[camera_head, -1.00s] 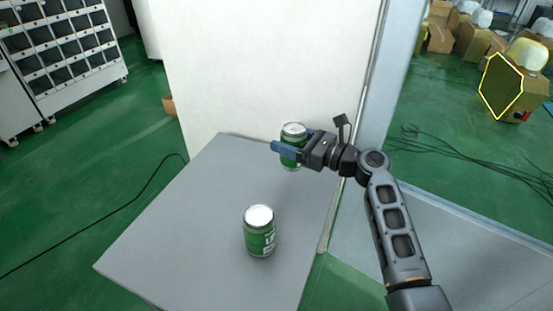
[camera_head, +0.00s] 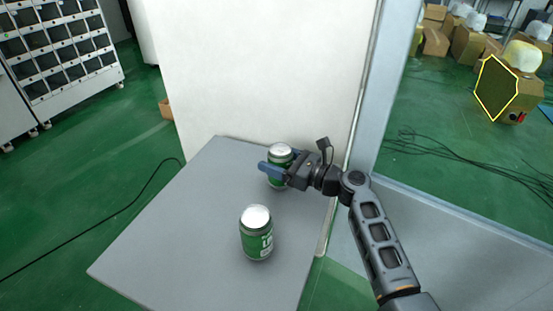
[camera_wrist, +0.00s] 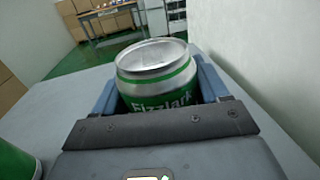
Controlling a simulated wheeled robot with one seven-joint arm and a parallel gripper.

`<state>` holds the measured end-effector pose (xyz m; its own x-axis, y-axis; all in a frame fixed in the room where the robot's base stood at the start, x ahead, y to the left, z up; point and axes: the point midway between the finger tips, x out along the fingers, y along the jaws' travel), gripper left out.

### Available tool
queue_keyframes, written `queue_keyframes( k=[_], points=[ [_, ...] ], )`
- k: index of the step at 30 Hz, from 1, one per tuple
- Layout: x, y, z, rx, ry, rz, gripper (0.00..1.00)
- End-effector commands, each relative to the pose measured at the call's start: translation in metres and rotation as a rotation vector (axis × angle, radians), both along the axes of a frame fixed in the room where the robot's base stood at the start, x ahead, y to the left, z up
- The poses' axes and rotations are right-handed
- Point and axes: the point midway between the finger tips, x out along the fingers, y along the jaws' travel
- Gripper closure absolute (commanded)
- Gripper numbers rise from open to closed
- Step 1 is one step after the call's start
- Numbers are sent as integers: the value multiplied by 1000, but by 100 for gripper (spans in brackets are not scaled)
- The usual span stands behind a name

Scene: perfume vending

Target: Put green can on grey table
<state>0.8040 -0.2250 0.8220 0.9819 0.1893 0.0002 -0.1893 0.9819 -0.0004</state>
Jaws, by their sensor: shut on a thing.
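My gripper (camera_head: 279,171) is shut on a green can (camera_head: 280,154) with a silver top, at the far end of the grey table (camera_head: 165,235). The held can also shows in the wrist view (camera_wrist: 155,75), upright between the blue fingers. The can's base is hidden behind the gripper, so I cannot tell whether it touches the table. A second green can (camera_head: 257,240) stands upright on the table, nearer the front. Part of it shows at the lower left of the wrist view (camera_wrist: 15,162).
A white wall (camera_head: 262,70) rises just behind the table's far edge. A white shelf rack (camera_head: 65,60) stands at the back left. Cardboard boxes (camera_head: 470,45) and black cables (camera_head: 470,155) lie on the green floor at right. The table's left side is clear.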

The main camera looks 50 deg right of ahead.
Motion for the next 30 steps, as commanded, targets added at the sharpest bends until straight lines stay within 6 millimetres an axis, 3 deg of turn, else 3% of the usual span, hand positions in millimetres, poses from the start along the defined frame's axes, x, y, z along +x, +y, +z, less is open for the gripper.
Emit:
queue_keyframes(
  k=[8, 18, 23, 30],
  points=[
    [0, 0, 0, 0, 0, 0, 1],
    [-2, 0, 3, 0, 0, 0, 1],
    [-24, -5, 2, 1, 0, -3, 1],
    [-74, -15, 2, 1, 0, -3, 1]
  ],
)
